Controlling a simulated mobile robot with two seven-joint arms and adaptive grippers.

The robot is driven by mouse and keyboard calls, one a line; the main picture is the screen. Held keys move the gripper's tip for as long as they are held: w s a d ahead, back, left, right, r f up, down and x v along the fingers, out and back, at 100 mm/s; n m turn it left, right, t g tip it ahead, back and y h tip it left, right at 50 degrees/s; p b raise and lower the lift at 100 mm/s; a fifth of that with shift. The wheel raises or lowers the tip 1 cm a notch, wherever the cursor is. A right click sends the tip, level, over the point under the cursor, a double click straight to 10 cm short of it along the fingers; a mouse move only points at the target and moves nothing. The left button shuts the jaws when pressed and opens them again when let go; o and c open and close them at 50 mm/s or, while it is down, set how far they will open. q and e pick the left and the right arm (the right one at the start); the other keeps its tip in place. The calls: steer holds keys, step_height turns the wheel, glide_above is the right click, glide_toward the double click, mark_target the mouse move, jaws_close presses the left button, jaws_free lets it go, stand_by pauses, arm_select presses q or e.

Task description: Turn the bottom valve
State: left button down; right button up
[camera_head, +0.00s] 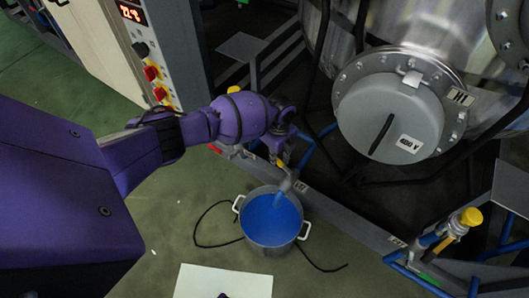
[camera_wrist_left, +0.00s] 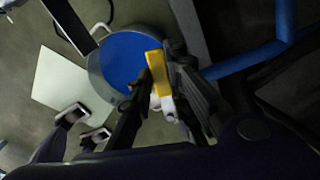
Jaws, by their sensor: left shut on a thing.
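The bottom valve's yellow handle (camera_wrist_left: 158,73) lies between the fingers of my left gripper (camera_wrist_left: 165,82) in the left wrist view. In the head view, only a small bit of yellow (camera_head: 280,164) shows below my left gripper (camera_head: 279,152), above the pot. The gripper is shut on the handle and hides most of the valve. A grey spout (camera_head: 286,184) comes down at the pot's rim. The metal pot (camera_head: 270,242) holds blue liquid (camera_head: 272,218). My right gripper (camera_wrist_left: 83,127) is at the left of the wrist view, its two fingertips apart and empty.
A large metal vessel with a round grey flange cover (camera_head: 390,118) stands at the right. A frame with blue pipes and another yellow-handled valve (camera_head: 470,217) is at lower right. A control cabinet (camera_head: 150,40) is at upper left. A white sheet (camera_head: 222,282) lies before the pot.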

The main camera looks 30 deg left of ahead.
arm_select(q)
steer(key=n+p, duration=0.1)
steer(key=s+n+p, duration=0.1)
steer(key=shift+s+a+r+n, duration=0.1)
steer(key=shift+a+r+n, duration=0.1)
steer(key=shift+a+n, duration=0.1)
arm_select(e)
steer(key=v, duration=0.2)
steer(key=shift+s+a+r, duration=0.15)
steer(key=shift+s+r, duration=0.05)
steer(key=shift+r, duration=0.05)
arm_select(q)
steer(key=shift+s+f, duration=0.1)
arm_select(e)
steer(key=shift+w+r, duration=0.2)
arm_select(q)
steer(key=c, duration=1.6)
jaws_free()
steer(key=shift+s, duration=0.1)
steer(key=shift+c, duration=0.2)
steer(key=shift+d, duration=0.1)
arm_select(e)
steer(key=shift+s, duration=0.1)
arm_select(q)
step_height(320, 180, up, 12)
